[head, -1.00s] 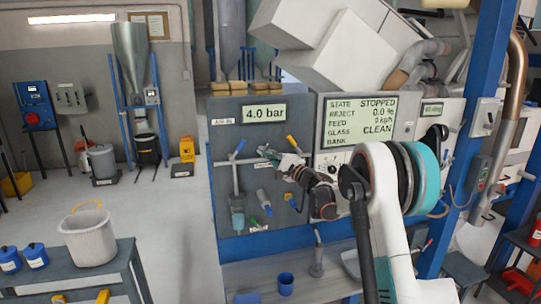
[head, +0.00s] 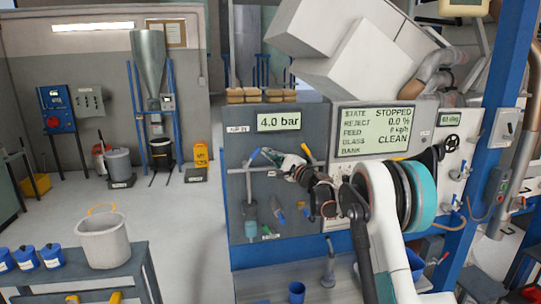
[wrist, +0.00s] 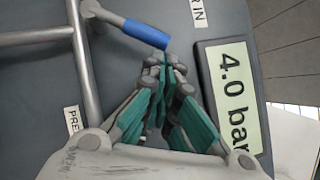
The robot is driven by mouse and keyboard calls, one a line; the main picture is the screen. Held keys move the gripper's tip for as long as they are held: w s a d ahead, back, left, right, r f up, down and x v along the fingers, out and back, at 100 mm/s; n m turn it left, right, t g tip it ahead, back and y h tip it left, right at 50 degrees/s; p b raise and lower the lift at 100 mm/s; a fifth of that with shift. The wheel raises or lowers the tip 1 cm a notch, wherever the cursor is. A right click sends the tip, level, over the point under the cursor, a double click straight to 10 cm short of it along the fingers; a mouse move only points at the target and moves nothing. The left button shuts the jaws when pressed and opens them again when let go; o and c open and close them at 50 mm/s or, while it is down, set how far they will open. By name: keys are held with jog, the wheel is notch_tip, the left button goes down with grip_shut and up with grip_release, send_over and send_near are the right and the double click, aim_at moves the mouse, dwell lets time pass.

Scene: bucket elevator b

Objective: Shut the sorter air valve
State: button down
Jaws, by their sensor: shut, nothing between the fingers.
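The valve lever with a blue grip (head: 254,155) stands on grey pipework on the dark panel, below the "AIR IN" label (head: 237,129). It slants up and to the right from the pipe. In the wrist view its blue grip (wrist: 147,34) lies just beyond my fingertips, its end close to them. My gripper (head: 267,154) is shut and empty, right beside the lever in the head view. In the wrist view my gripper (wrist: 166,62) has its green-padded fingers together. I cannot tell whether they touch the grip.
The pressure display (head: 278,121) reads 4.0 bar, and the larger screen (head: 376,129) reads STOPPED. Other small levers and a clear bowl (head: 250,230) sit lower on the panel. A bench with a white bucket (head: 104,240) stands at left. The floor between is clear.

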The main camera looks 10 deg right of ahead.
jog(key=shift+a+r+n, duration=0.15)
jog(key=shift+r+n, duration=0.1)
jog(key=shift+n, duration=0.05)
jog(key=shift+a+r+n+g, duration=0.2)
jog(key=shift+r+n+g, duration=0.1)
jog(key=shift+g, duration=0.1)
jog(key=a+r+n+g+h+p, duration=0.2)
jog(key=a+r+n+g+h, duration=0.2)
jog(key=a+n, duration=0.4)
jog(key=a, duration=0.2)
jog(key=shift+a+n+h+p, duration=0.3)
jog(key=shift+n+p, duration=0.1)
jog(key=shift+a, duration=0.2)
dwell(0.4)
jog(key=shift+s, duration=0.1)
